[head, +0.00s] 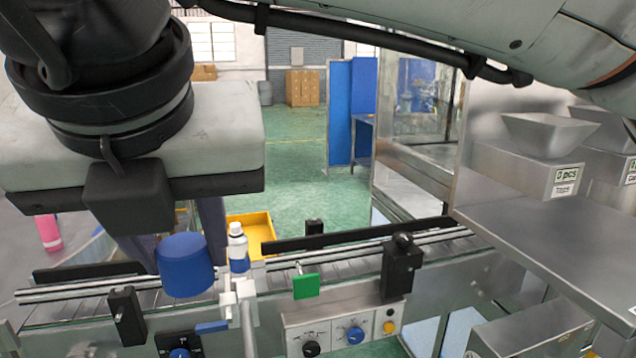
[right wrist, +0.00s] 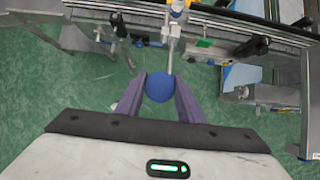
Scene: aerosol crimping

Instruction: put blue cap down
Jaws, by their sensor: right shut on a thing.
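The blue cap (head: 186,266) is held between the purple fingers of my right gripper (head: 180,243), in the left half of the head view. In the right wrist view the cap (right wrist: 160,88) sits between the two fingertips of the gripper (right wrist: 160,80), which are shut on it. The cap hangs in front of the conveyor rail in the head view; its height above anything below is hard to tell. A white bottle with a blue label (head: 238,250) stands upright on the conveyor, just right of the cap. My left gripper is not in view.
The conveyor (head: 340,252) runs across, with black sensor blocks (head: 400,268) and a green plate (head: 306,286). A control panel (head: 340,332) is below it. A yellow bin (head: 256,230) is behind. A steel table (head: 560,225) with hoppers (head: 548,132) stands at the right.

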